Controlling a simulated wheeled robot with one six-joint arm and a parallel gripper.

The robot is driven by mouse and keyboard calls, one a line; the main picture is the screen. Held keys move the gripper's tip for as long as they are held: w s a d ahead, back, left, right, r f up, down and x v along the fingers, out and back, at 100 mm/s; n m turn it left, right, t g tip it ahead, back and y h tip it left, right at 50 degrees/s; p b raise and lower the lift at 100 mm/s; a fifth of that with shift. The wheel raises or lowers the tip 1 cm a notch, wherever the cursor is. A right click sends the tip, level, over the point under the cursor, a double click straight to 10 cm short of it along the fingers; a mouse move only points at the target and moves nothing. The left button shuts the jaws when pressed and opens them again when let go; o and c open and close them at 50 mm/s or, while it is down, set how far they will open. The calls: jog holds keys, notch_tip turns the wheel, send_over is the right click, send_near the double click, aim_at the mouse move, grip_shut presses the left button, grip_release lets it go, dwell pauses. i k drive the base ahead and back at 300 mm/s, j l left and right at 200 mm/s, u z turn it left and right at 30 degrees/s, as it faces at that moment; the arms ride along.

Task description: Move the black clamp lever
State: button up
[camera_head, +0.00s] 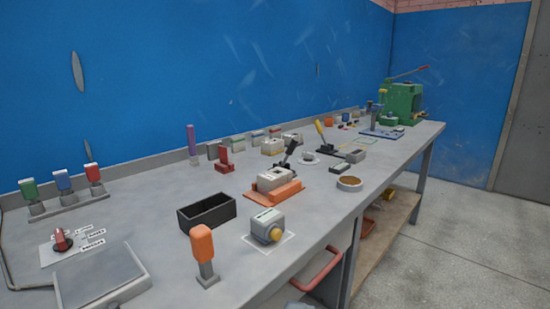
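The black clamp lever (290,149) stands tilted up to the right, near the middle of the bench. Its lower end is at a pale block (270,181) on an orange base (285,192); whether it is joined to this block or stands just behind it is too small to tell. A second lever with a yellow handle (319,128) and dark lower parts stands further back to the right. My gripper is not in view.
The long grey workbench (150,198) runs to the back right along a blue wall. A black open box (207,211), an orange-topped post (202,245) and a grey block with a yellow knob (267,224) stand in front. A green press (400,101) is at the far end.

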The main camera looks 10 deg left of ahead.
aim_at(293, 143)
jog(key=k+j, duration=0.7)
jog(key=i+l, duration=0.45)
jog(key=l, duration=0.25)
jog(key=i+l, duration=0.25)
jog(key=i+l+u, duration=0.1)
jog(key=i+l, duration=0.3)
jog(key=i, duration=0.2)
jog(key=i+l+u, duration=0.1)
jog(key=i+l, duration=0.3)
jog(key=i, duration=0.2)
jog(key=i+j, duration=0.2)
jog(key=i, duration=0.25)
jog(key=u, duration=0.05)
